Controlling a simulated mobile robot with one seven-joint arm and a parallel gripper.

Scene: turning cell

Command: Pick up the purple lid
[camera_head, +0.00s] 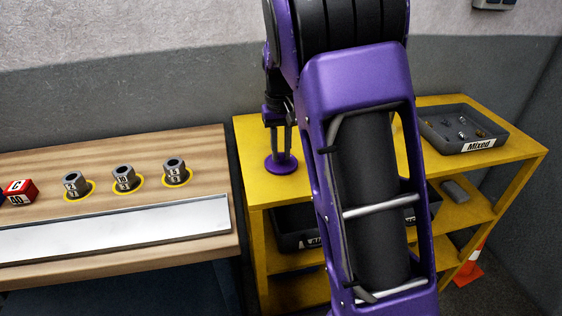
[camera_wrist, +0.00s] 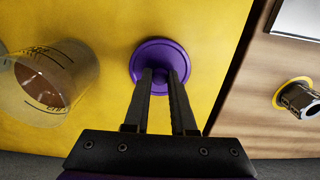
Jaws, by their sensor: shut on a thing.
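The purple lid (camera_head: 281,164) is a round disc at the left part of the yellow shelf unit's top. In the wrist view the lid (camera_wrist: 160,59) shows as a disc with a raised middle between my fingertips. My gripper (camera_head: 281,140) points down over the lid, and its fingers are shut on the lid's middle part. The wrist view shows my gripper (camera_wrist: 160,78) with both fingertips at the lid's centre. I cannot tell whether the lid still touches the shelf top.
The yellow shelf unit (camera_head: 252,180) bears a grey tray marked Mixed (camera_head: 490,145) at right. A clear beaker (camera_wrist: 45,85) stands beside the lid in the wrist view. A wooden bench (camera_head: 120,148) at left holds several hex pieces (camera_head: 124,178) on yellow rings.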

